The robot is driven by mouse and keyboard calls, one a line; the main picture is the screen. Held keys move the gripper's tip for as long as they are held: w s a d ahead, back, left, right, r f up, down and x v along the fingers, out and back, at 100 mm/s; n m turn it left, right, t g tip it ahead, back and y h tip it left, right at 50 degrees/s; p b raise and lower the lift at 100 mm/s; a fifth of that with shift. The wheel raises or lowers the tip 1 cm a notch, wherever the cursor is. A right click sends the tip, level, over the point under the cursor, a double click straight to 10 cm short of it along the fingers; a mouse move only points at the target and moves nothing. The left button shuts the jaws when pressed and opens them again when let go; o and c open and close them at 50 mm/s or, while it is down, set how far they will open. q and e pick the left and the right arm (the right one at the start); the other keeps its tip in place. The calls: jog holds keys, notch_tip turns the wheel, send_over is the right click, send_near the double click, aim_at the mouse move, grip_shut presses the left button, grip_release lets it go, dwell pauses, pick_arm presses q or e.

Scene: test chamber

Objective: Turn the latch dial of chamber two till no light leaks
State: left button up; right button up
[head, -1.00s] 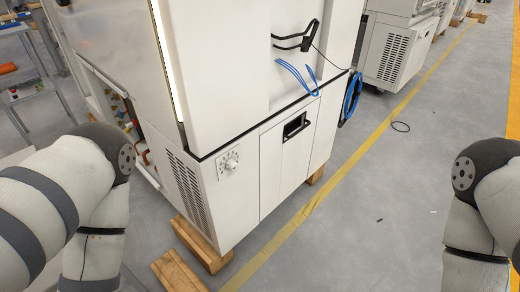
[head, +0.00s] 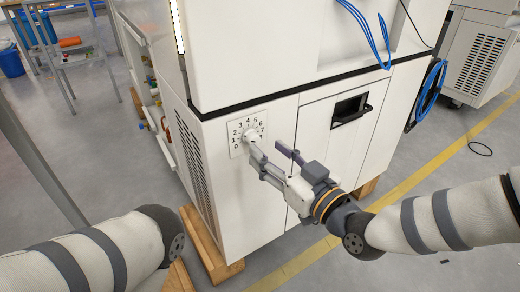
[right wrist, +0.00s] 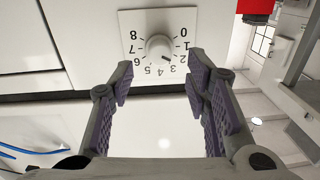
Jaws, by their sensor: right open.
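The latch dial (head: 250,135) is a white knob on a square plate with a number scale, low on the white chamber's front near its left corner. In the right wrist view the dial (right wrist: 158,46) appears upside down, its dark mark pointing around 2 to 3. My right gripper (head: 266,151) is open just in front of the dial. In the right wrist view its fingertips (right wrist: 161,78) are apart, with the knob centred just beyond them and nothing between them. A bright strip of light (head: 179,26) shows along the chamber's upper left edge. My left gripper is out of view.
A recessed black handle (head: 350,108) sits right of the dial. Blue cables (head: 368,32) hang above, and a blue coil (head: 428,88) hangs on the right side. Wooden blocks (head: 208,252) support the chamber.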

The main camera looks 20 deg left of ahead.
jog(key=b+x, duration=0.1)
jog(key=x, duration=0.3)
jog(key=shift+w+a, duration=0.25)
jog(key=shift+a, duration=0.05)
grip_shut()
jog(key=shift+f+m, duration=0.2)
jog(key=shift+m, duration=0.6)
jog(key=m+b, duration=0.1)
jog(key=m, duration=0.1)
jog(key=shift+m, duration=0.4)
grip_release()
jog(key=shift+r, duration=0.1)
send_near(256, 142)
jog(key=v, duration=0.3)
